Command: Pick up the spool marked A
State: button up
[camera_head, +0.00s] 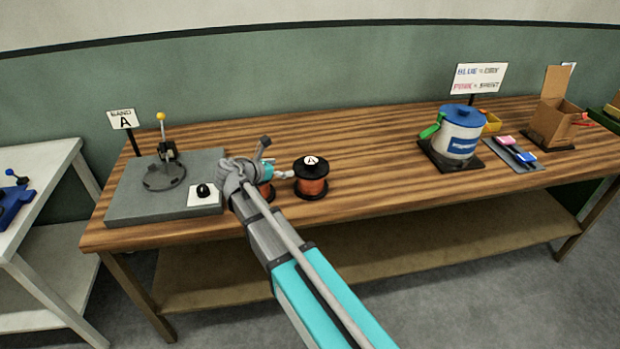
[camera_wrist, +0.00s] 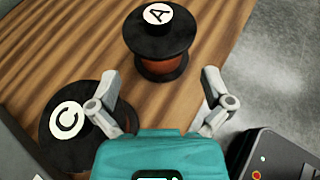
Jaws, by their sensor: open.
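The spool marked A (camera_head: 311,182) stands upright on the wooden bench, with copper-coloured winding between black flanges. In the wrist view the spool marked A (camera_wrist: 160,40) is at the top centre, beyond my fingertips. My gripper (camera_wrist: 160,92) is open with nothing between its fingers. In the head view my gripper (camera_head: 290,174) is just left of the spool marked A, mostly hidden by my wrist. A second spool marked C (camera_wrist: 75,128) stands to the left in the wrist view, partly behind my left finger. In the head view my arm mostly hides it.
A grey plate (camera_head: 125,205) with a yellow-knobbed clamp lies at the bench's left, by a sign reading A (camera_head: 123,119). A blue-lidded white pail (camera_head: 457,137), pink and blue items and an open cardboard box (camera_head: 550,118) stand right. The bench (camera_head: 380,155) is clear between.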

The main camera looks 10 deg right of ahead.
aim_at(309, 161)
jog(key=b+x, duration=0.3)
jog(key=x, duration=0.4)
jog(key=shift+w+d+f, duration=0.2)
jog(key=shift+w, duration=0.05)
jog(key=shift+w+d, duration=0.2)
jog(key=shift+d, duration=0.15)
jog(key=shift+w+d+f, duration=0.1)
jog(key=shift+b+x, duration=0.9)
jog(key=shift+x, duration=1.6)
jog(key=shift+w, duration=0.1)
jog(key=c, duration=1.4)
